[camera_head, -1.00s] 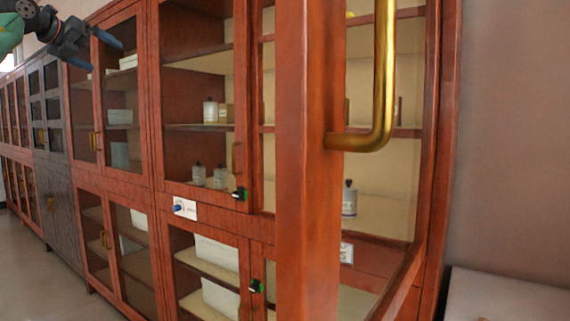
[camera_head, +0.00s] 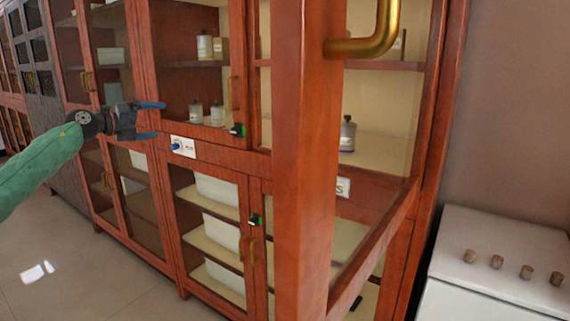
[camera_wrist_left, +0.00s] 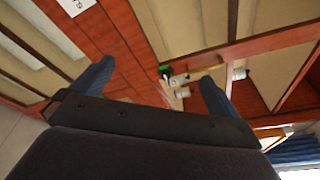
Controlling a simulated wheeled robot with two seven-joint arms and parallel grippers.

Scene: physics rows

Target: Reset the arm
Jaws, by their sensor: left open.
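My left gripper (camera_head: 152,120) reaches in from the left on a green arm, its two blue-grey fingers apart with nothing between them. It is in front of the wooden cabinet (camera_head: 218,153), near the height of the rail between the upper and lower doors. In the left wrist view the fingers of the left gripper (camera_wrist_left: 155,85) are spread, with cabinet fronts beyond them. A cabinet door (camera_head: 306,180) stands open toward me, its edge upright in the middle of the head view, with a brass handle (camera_head: 372,42). My right gripper is not in view.
White bottles (camera_head: 205,46) and another bottle (camera_head: 347,134) stand on the cabinet shelves. White bins (camera_head: 218,233) sit behind the lower glass. A white counter (camera_head: 500,245) with several small brown pegs is at the lower right.

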